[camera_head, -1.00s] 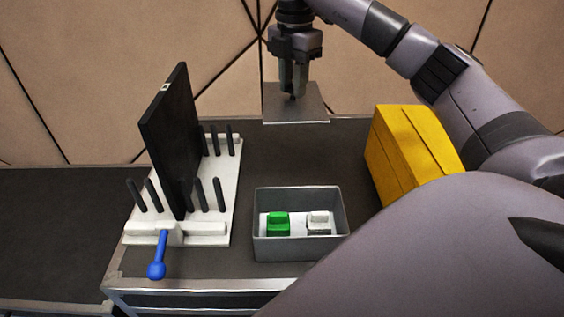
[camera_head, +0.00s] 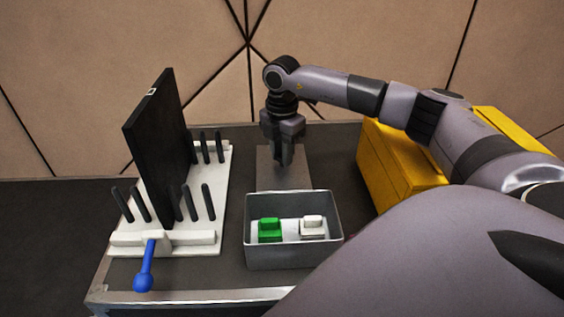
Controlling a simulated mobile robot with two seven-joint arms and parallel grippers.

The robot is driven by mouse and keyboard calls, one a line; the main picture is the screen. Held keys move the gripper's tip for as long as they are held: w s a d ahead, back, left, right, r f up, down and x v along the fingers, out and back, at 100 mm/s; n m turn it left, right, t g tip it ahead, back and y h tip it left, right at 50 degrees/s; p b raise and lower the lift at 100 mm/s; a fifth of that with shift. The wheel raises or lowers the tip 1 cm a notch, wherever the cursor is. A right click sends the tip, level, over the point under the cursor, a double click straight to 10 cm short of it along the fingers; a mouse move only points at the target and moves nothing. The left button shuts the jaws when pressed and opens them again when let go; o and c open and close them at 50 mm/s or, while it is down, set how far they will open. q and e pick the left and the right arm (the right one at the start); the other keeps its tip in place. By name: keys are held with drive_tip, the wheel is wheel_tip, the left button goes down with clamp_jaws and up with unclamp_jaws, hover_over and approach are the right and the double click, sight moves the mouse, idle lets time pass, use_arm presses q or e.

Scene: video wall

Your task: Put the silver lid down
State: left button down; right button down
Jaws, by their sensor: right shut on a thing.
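The silver lid (camera_head: 298,181) is a flat grey square plate just behind the grey box in the middle of the table. My right gripper (camera_head: 284,164) points down over it and is shut on its top part; the fingertips cover the point of grip. I cannot tell whether the lid touches the table or hangs slightly above it. The grey box (camera_head: 294,256) is open on top, with a green block (camera_head: 270,230) and a white block (camera_head: 313,227) inside. My left gripper is not in view.
A white rack (camera_head: 207,222) with dark pegs holds an upright black panel (camera_head: 160,150) on the left. A blue-ended lever (camera_head: 144,280) sticks out at its front. A yellow case (camera_head: 395,165) stands at the right behind my arm. The dark table (camera_head: 238,170) is clear between rack and lid.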

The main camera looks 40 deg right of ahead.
drive_tip(key=shift+f, duration=1.55)
drive_tip(key=shift+f, duration=0.1)
drive_tip(key=c, duration=0.9)
unclamp_jaws()
wheel_tip(320, 180, up, 12)
drive_tip(key=shift+r+p, duration=0.1)
drive_tip(key=shift+p, duration=0.5)
